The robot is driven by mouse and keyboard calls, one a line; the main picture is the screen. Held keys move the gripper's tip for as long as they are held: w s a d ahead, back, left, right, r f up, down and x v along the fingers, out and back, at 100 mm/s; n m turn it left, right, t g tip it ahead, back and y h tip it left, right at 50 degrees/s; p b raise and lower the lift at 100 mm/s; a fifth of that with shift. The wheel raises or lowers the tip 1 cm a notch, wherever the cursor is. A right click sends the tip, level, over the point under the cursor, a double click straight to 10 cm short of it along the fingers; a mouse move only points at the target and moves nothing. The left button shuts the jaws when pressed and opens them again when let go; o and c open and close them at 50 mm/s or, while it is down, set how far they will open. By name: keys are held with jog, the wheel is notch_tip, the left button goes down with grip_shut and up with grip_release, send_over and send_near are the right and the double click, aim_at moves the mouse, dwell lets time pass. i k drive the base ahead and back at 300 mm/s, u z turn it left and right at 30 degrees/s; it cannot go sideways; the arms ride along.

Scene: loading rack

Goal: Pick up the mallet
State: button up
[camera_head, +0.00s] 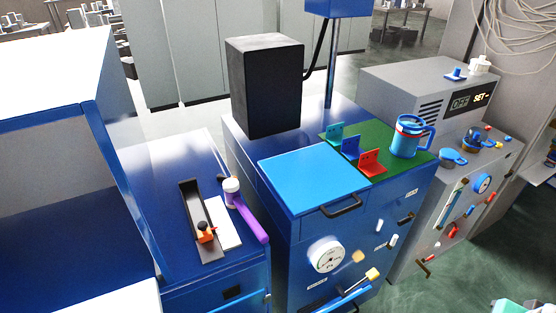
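What looks like the mallet (249,217) lies on the blue bench top left of centre, near its right edge. The handle slants down to the right, toward the bench edge. A white sheet or block lies just left of it. My gripper does not show in the head view.
A narrow dark tray (191,203) with an orange and black piece sits left of the mallet. A blue cabinet (290,213) stands close on the right, bearing a tall black box (265,86) and a blue mug (407,139). A blue-edged shelf (50,134) rises at the left.

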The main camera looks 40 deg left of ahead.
aim_at(231, 186)
jog(key=i, duration=1.6)
jog(key=u, duration=5.45)
